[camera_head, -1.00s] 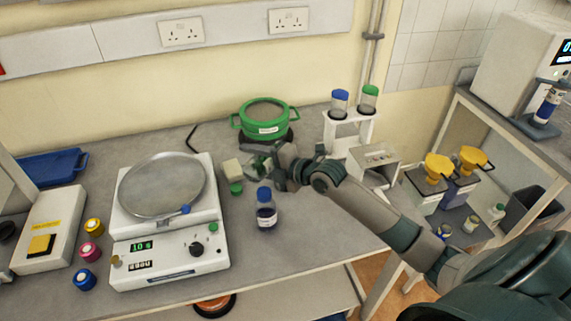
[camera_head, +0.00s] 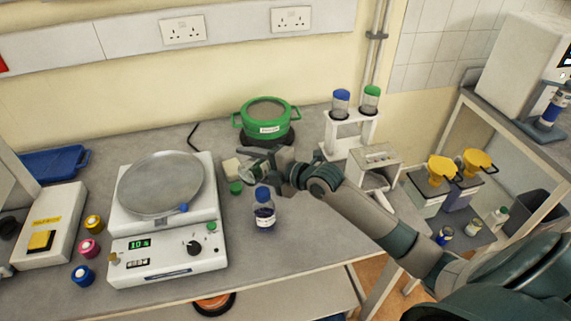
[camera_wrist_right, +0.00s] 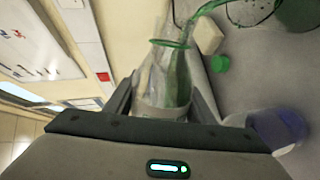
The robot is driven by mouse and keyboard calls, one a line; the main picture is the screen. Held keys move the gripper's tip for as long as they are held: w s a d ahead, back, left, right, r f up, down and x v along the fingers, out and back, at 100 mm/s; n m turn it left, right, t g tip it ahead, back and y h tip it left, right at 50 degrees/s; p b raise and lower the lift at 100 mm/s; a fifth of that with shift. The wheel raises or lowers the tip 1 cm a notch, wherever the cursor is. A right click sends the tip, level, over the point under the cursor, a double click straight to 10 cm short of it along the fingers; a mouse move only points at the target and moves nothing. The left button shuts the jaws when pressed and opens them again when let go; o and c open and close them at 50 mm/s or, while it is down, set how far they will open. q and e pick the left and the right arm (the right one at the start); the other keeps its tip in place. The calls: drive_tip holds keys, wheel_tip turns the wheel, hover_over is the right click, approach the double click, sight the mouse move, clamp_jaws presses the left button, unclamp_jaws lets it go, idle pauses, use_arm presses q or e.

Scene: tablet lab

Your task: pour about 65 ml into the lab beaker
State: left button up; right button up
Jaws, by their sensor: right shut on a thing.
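My right gripper (camera_head: 272,160) is shut on a clear glass bottle (camera_wrist_right: 172,75) with a green neck ring and green liquid inside. The bottle is tipped, and a green stream leaves its mouth at the top of the right wrist view. The glass lab beaker (camera_wrist_right: 248,14) shows there only in part, cut by the top edge, with the stream reaching toward its rim. How full it is cannot be told. In the head view, clear glass (camera_head: 253,168) shows at the gripper's fingertips; bottle and beaker are hard to separate there. My left gripper is not in view.
A blue-capped bottle (camera_head: 264,212) stands just in front of my right gripper. A green cap (camera_head: 236,188) and a pale block (camera_head: 231,167) lie to the left. A balance (camera_head: 165,225), a green pot (camera_head: 267,122) and a white rack (camera_head: 350,130) stand around.

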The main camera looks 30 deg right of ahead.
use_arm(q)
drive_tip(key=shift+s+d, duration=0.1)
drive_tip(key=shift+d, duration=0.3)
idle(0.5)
